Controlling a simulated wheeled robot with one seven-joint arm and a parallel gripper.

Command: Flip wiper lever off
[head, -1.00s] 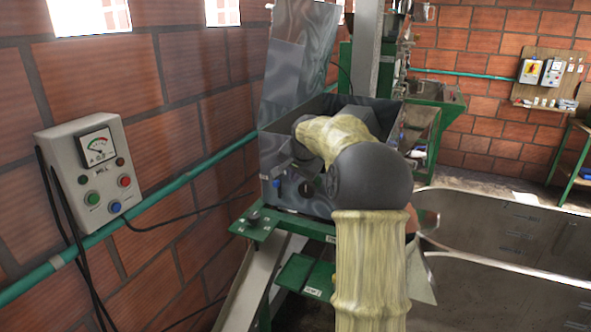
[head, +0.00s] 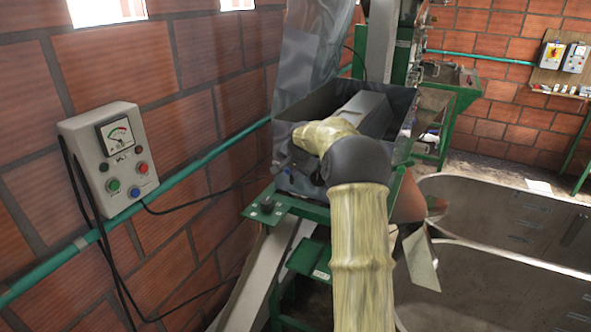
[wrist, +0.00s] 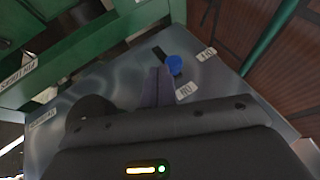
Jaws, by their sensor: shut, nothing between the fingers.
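A small lever with a round blue knob (wrist: 174,65) stands on a grey metal panel (wrist: 120,75) in the wrist view, beside a short black slot. I take it for the wiper lever, but the small white labels around it are too small to read surely. My gripper (wrist: 158,75) is shut and empty. Its fingertips appear just left of the blue knob; I cannot tell whether they touch it. In the head view my arm hides most of the panel and the gripper tips, on the front of the grey metal hopper (head: 300,180).
A grey control box (head: 108,158) with a meter and coloured buttons hangs on the brick wall at left. A green frame (head: 300,207) runs below the hopper. Large metal tanks (head: 500,240) stand at right. A dark round part (wrist: 90,108) sits on the panel left of my fingers.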

